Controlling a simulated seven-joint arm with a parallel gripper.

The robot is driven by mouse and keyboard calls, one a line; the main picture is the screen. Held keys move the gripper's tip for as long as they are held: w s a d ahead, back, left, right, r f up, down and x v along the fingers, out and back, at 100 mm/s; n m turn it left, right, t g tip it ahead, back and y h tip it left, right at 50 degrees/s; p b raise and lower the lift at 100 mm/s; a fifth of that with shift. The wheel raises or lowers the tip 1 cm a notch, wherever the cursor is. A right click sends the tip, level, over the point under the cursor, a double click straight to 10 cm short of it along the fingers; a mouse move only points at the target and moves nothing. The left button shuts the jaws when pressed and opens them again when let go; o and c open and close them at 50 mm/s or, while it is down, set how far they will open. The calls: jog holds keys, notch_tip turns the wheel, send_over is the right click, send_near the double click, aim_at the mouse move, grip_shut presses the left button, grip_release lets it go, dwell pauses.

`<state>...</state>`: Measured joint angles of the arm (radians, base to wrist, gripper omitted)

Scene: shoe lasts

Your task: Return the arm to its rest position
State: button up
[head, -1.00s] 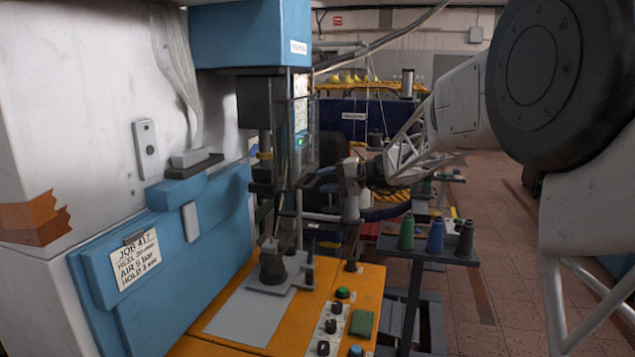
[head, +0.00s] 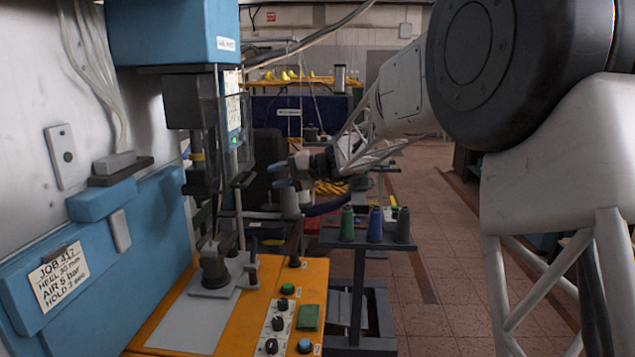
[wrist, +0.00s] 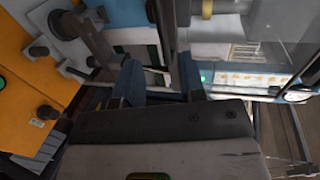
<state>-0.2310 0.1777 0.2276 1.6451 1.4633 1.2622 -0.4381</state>
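My gripper (head: 277,175) is in mid-air right of the blue press (head: 172,40), in the head view. Its two blue-grey fingers stand apart with nothing seen between them. In the wrist view my gripper (wrist: 162,78) shows the same open gap, with press parts behind it. My pale arm reaches in from the right, above the floor. A dark, round-based piece (head: 214,268) stands on the plate of the orange bench (head: 165,325), apart from the gripper.
A dark stand (head: 365,243) with green, blue and dark grey thread spools (head: 375,225) is below and right of my gripper. A clear guard (head: 236,135) and posts stand to its left. The tiled floor (head: 425,265) on the right is open.

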jog(key=s+d+f+t+h, duration=0.1)
jog(key=s+d+f+h, duration=0.3)
jog(key=s+d, duration=0.8)
jog(key=s+d+f+h, duration=0.4)
jog(key=s+d, duration=0.8)
jog(key=s, duration=0.9)
jog(key=s+d+f+t+h, duration=0.1)
jog(key=s+d+f+h, duration=0.3)
jog(key=s+d+h, duration=0.3)
jog(key=s+d, duration=0.5)
jog(key=s, duration=0.4)
jog(key=shift+s+d+f+t+h, duration=0.15)
jog(key=shift+s+t+h, duration=0.15)
jog(key=shift+s, duration=0.1)
